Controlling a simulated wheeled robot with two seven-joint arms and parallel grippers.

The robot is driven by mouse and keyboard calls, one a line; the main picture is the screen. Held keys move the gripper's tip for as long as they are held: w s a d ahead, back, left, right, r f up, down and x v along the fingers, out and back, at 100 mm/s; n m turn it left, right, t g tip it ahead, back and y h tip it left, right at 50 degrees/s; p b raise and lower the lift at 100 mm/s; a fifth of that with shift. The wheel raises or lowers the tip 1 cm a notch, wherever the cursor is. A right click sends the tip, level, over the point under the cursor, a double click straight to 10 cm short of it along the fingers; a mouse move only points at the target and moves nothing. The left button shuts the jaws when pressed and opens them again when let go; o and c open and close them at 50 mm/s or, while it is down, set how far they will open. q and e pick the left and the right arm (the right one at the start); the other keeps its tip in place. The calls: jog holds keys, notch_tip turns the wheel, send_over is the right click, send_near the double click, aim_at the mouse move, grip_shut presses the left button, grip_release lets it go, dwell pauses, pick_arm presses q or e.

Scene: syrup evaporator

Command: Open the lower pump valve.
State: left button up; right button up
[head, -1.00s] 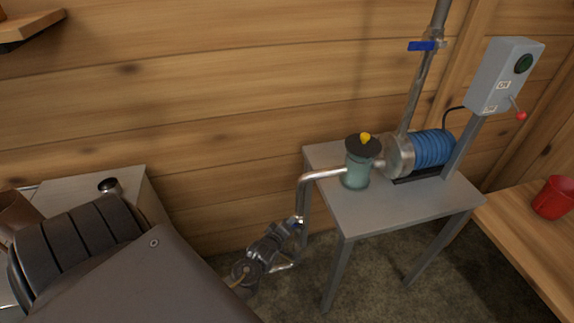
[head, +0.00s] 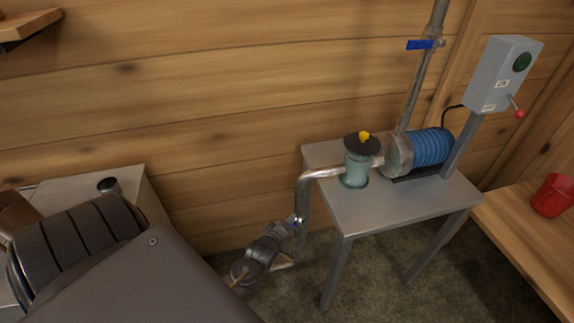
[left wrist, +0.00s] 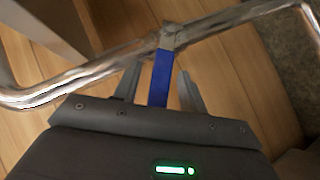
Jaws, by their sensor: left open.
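The lower pump valve has a blue lever (left wrist: 160,77), which sits on a shiny metal pipe (left wrist: 95,66) in the left wrist view. In the head view only a small bit of blue (head: 297,220) shows at this valve, mostly hidden by my gripper. My left gripper (head: 287,229) is at the valve, low and left of the pump table. In the left wrist view its two fingers stand apart (left wrist: 160,70), one on each side of the lever, with a gap visible on both sides. My right gripper is in no view.
A grey table (head: 400,207) carries a blue ribbed pump motor (head: 433,148) and a teal canister (head: 356,171). An upper valve with a blue lever (head: 420,45) is on the upright pipe. A grey switch box (head: 497,75) and a red bucket (head: 552,195) stand right.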

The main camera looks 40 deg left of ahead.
pick_arm(q)
jog(key=v, duration=1)
jog(key=shift+p, duration=0.3)
jog(key=shift+s+d+r, duration=0.1)
